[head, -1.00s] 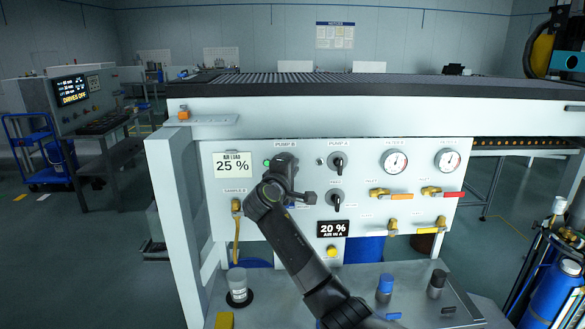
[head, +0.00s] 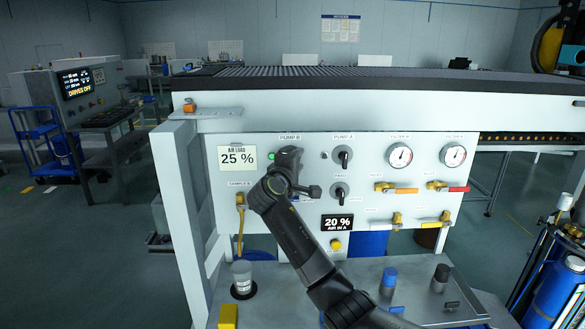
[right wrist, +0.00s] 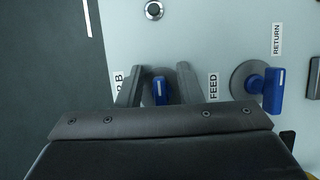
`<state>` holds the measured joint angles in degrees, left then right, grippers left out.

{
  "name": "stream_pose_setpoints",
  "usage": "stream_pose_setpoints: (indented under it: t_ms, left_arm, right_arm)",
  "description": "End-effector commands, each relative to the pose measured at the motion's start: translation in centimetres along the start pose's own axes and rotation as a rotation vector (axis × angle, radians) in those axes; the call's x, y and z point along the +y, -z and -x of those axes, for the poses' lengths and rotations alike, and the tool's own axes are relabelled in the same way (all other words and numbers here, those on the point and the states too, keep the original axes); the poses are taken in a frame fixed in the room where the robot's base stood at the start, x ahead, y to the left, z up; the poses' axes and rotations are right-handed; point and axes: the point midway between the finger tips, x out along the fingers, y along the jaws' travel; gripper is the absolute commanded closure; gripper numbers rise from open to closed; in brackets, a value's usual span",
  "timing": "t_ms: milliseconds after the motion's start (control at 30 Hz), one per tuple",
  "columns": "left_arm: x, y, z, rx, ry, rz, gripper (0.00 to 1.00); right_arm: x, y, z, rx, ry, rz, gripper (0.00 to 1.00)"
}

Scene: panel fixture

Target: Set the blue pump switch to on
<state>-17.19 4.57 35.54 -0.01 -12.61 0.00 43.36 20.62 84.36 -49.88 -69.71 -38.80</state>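The blue pump switch (right wrist: 160,88) is a blue handle with a white mark on a round grey base, beside a label ending in "B". In the right wrist view the handle lies upright in the picture. My right gripper (right wrist: 158,82) is open, with one finger on each side of this handle and narrow gaps showing. In the head view my right gripper (head: 290,172) is at the panel below the PUMP B label (head: 290,137) and hides the switch. A small lamp (head: 271,157) left of it shows green. My left gripper is not in view.
A second blue handle (right wrist: 273,90) sits close by, between the FEED and RETURN labels. To the right on the panel (head: 365,215) are black knobs (head: 344,157), gauges (head: 400,155) and valves. A shelf below holds capped bottles (head: 389,279).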

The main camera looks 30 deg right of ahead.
Motion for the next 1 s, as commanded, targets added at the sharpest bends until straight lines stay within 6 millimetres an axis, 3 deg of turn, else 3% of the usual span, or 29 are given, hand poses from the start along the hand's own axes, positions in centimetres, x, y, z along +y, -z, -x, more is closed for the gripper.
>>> stream_pose_setpoints:
  t_ms: [267, 700, 1000]
  left_arm:
    - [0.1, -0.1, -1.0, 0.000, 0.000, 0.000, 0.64]
    - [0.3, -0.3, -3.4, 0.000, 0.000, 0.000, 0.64]
    - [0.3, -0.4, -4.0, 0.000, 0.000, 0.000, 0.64]
  right_arm:
    - [-0.4, 0.1, 3.4, 0.004, 0.002, -0.004, 0.67]
    - [-0.4, 0.1, 13.4, 0.005, 0.004, -0.004, 0.67]
    - [-0.2, 0.1, 16.8, 0.002, 0.003, -0.001, 0.67]
